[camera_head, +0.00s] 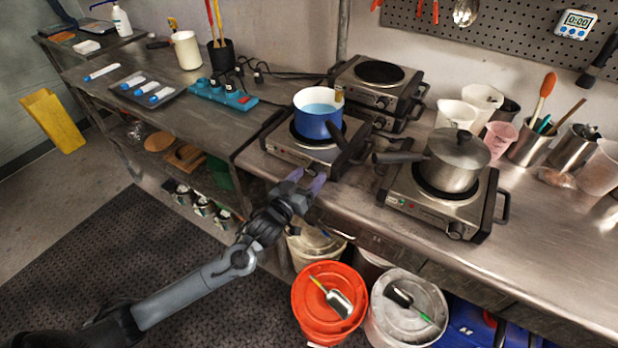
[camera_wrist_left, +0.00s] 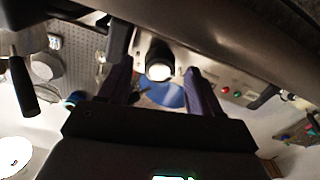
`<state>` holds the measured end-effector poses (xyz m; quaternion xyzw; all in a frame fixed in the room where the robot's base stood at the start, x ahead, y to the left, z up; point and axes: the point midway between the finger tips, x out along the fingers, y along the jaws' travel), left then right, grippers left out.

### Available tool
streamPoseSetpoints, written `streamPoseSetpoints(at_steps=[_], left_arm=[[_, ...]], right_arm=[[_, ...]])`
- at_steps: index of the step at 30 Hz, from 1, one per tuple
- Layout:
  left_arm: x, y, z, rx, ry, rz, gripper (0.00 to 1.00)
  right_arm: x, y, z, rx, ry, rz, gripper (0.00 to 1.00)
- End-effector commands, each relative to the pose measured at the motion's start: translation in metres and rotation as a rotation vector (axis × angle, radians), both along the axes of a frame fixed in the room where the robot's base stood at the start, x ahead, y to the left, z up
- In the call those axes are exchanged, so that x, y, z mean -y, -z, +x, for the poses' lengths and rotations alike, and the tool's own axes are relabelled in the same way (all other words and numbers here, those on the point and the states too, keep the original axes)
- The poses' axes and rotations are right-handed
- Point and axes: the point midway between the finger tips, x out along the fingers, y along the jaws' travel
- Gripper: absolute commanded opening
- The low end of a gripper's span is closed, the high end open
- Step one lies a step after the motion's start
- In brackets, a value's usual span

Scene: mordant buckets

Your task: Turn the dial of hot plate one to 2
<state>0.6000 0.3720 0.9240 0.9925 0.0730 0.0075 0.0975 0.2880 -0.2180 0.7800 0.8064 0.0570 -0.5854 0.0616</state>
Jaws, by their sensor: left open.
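The hot plate (camera_head: 287,152) in front of my left arm is a steel box with a blue pot (camera_head: 313,126) on it. My left gripper (camera_head: 307,179), with purple fingers, is at its front face and hides the dial in the head view. In the left wrist view the dial (camera_wrist_left: 159,62) is a dark knob with a bright end, between the two open fingers (camera_wrist_left: 157,76). I see a gap on each side of the knob. The dial's marks cannot be read. My right gripper is not in view.
A second hot plate (camera_head: 425,204) with a lidded steel pot (camera_head: 456,160) stands to the right, its pan handle reaching left. Stacked hot plates (camera_head: 385,95) stand behind. An orange-lidded bucket (camera_head: 318,317) and a white-lidded bucket (camera_head: 408,323) are below the counter edge.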

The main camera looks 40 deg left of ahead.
Motion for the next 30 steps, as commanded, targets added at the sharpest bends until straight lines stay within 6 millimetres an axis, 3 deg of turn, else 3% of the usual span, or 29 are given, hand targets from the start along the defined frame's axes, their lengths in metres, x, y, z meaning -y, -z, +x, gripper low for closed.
streamPoseSetpoints(at_steps=[14, 25, 30], left_arm=[[-0.0012, -0.0002, 0.0089, -0.001, 0.0, 0.0, 0.64], [-0.0011, -0.0002, 0.0087, 0.0, 0.0, 0.0, 0.08], [-0.0011, -0.0008, 0.0086, -0.001, 0.0, 0.007, 0.08]], right_arm=[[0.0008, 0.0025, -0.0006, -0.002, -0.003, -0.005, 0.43], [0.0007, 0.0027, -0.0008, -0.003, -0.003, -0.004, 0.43], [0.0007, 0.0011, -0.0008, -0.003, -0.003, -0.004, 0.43]])
